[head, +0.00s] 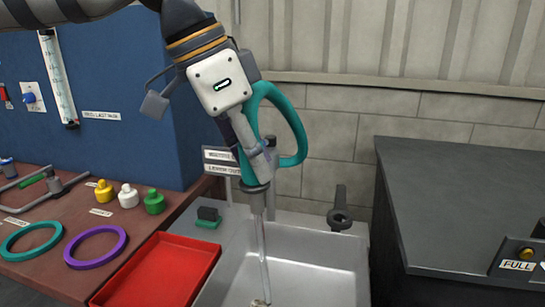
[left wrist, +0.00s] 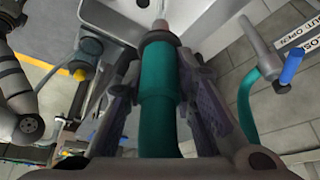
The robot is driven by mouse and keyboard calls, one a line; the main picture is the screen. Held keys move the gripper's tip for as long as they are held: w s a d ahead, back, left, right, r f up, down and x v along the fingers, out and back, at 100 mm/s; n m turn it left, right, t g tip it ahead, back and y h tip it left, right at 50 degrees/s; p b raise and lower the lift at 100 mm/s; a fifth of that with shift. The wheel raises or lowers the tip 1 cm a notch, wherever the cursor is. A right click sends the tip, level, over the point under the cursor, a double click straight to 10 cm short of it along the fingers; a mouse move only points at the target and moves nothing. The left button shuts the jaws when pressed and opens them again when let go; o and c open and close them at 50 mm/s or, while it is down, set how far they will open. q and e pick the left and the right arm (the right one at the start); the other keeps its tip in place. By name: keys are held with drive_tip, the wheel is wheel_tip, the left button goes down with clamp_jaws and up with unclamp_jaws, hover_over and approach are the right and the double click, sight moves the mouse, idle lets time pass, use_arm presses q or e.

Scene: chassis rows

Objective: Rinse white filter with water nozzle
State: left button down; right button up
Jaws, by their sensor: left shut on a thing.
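My left gripper (head: 258,150) is shut on the water nozzle (head: 257,185), above the sink. The nozzle points down, with its teal hose (head: 300,130) looping to the right. A thin pale stream runs from its tip into the sink basin (head: 315,270). In the left wrist view, the teal nozzle body (left wrist: 158,95) lies between the two fingers. A small white knobbed piece, perhaps the white filter (head: 128,195), stands on the brown counter between a yellow and a green one. It is well left of the nozzle. My right gripper cannot be made out.
A red tray (head: 160,272) lies left of the sink. Teal (head: 30,240) and purple (head: 95,247) rings lie on the counter. A dark faucet-like fitting (head: 340,210) stands at the sink's back edge. A dark cabinet (head: 465,200) stands at right, a blue panel (head: 140,110) behind the counter.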

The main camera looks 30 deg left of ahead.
use_arm(q)
drive_tip(key=shift+s+a, duration=0.1)
drive_tip(key=shift+a, duration=0.2)
drive_tip(key=shift+s+d, duration=0.1)
drive_tip(key=shift+s, duration=0.35)
drive_tip(key=shift+w+d, duration=0.1)
drive_tip(key=shift+w+d, duration=0.35)
drive_tip(key=shift+w, duration=0.15)
drive_tip(key=shift+w+a, duration=0.1)
drive_tip(key=shift+a, duration=0.05)
